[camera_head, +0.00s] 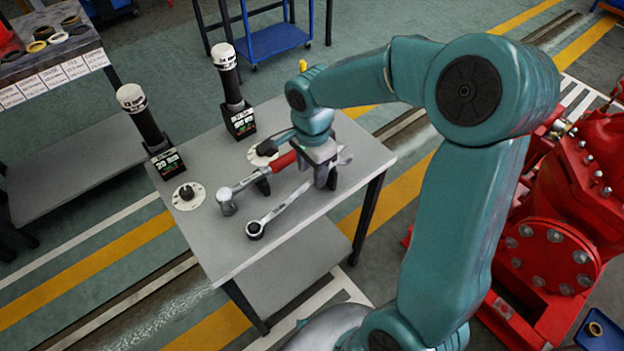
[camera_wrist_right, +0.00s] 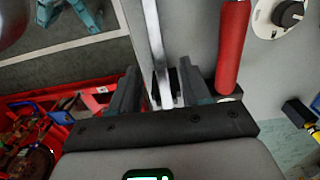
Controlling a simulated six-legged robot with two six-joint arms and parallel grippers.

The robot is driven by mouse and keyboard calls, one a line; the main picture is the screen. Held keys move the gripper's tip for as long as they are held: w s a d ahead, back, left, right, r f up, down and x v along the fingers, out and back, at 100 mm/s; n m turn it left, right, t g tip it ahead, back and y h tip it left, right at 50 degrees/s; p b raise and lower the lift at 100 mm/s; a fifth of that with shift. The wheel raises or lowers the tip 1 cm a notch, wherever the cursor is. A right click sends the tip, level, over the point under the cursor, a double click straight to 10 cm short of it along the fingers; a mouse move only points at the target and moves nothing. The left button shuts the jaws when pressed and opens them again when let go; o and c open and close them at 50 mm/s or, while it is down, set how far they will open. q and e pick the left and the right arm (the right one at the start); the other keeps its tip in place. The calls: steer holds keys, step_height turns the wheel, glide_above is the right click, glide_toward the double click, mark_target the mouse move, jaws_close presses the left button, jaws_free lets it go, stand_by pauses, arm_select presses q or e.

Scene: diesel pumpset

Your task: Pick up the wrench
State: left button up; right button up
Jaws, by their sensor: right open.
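The wrench (camera_head: 285,208) is a long silver tool lying at a slant on the grey table, with a dark ring end toward the front. My right gripper (camera_head: 297,182) is over its far part, pointing down. In the right wrist view, my right gripper (camera_wrist_right: 160,84) is open, and the wrench shaft (camera_wrist_right: 156,38) runs between its two fingers. I cannot tell whether a finger touches it. The wrench's far end is partly hidden by the gripper. My left gripper is not in view.
A hammer with a red handle (camera_head: 284,161) lies close beside the wrench; its handle (camera_wrist_right: 232,45) is just right of the right finger in the wrist view. Two black-and-white cylindrical tools (camera_head: 147,125) stand at the table's back. A red pump (camera_head: 560,220) is at the right.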

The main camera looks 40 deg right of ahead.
mark_target(301, 190)
step_height(301, 190, down, 4)
steer(key=shift+d+f, duration=0.1)
steer(key=shift+f, duration=0.05)
jaws_close()
stand_by(1.4)
